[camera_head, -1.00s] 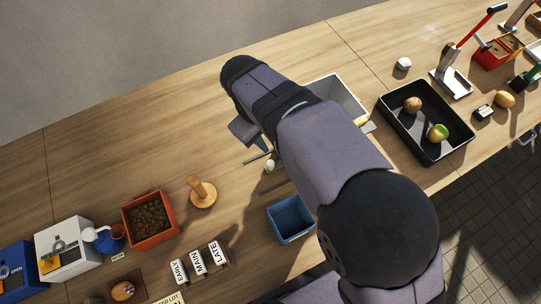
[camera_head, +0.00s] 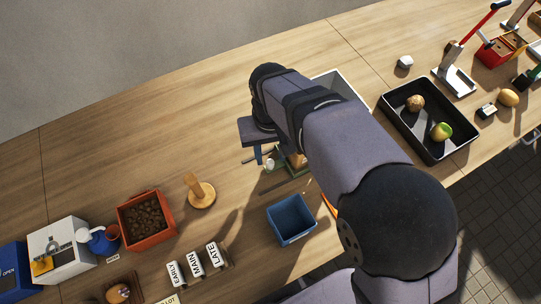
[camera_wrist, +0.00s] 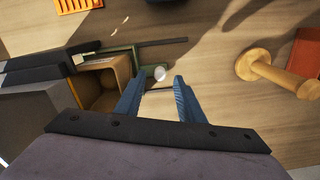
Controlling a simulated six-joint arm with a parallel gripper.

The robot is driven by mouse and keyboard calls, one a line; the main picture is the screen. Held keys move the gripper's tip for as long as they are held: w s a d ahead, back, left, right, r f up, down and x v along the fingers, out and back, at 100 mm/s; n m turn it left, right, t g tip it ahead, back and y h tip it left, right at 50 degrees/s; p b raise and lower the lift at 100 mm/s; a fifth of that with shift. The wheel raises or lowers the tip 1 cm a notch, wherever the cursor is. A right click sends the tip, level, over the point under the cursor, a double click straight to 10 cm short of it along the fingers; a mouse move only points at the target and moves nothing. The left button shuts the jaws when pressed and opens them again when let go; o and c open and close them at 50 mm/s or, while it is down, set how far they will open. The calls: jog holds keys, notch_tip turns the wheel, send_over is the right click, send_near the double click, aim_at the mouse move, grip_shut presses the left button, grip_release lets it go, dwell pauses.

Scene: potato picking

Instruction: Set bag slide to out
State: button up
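The bag slide shows in the wrist view as a small white knob (camera_wrist: 160,73) on a green rail (camera_wrist: 148,54), beside an open brown bag or box (camera_wrist: 102,84). In the head view the white knob (camera_head: 270,164) is small, and the brown bag (camera_head: 297,160) is partly hidden by my arm. My gripper (camera_wrist: 157,84) is open, with its blue fingers apart. The knob appears between and just beyond the fingertips; I cannot tell whether they touch it. In the head view only part of my gripper (camera_head: 258,155) shows.
A wooden peg on a round base (camera_wrist: 268,68) stands to the right in the wrist view. In the head view a blue bin (camera_head: 291,219), a soil-filled orange box (camera_head: 146,217) and a black tray (camera_head: 428,121) stand on the table. Dark blocks (camera_wrist: 40,66) lie left of the bag.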

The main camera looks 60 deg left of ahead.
aim_at(271, 163)
jog(key=shift+f, duration=1.55)
grip_shut()
jog(key=s+p, duration=0.1)
jog(key=s, duration=0.8)
jog(key=shift+r, duration=0.1)
grip_release()
jog(key=shift+s, duration=0.1)
notch_tip(271, 163, up, 7)
jog(key=b, duration=0.1)
jog(key=shift+r+b, duration=0.15)
jog(key=shift+b, duration=0.2)
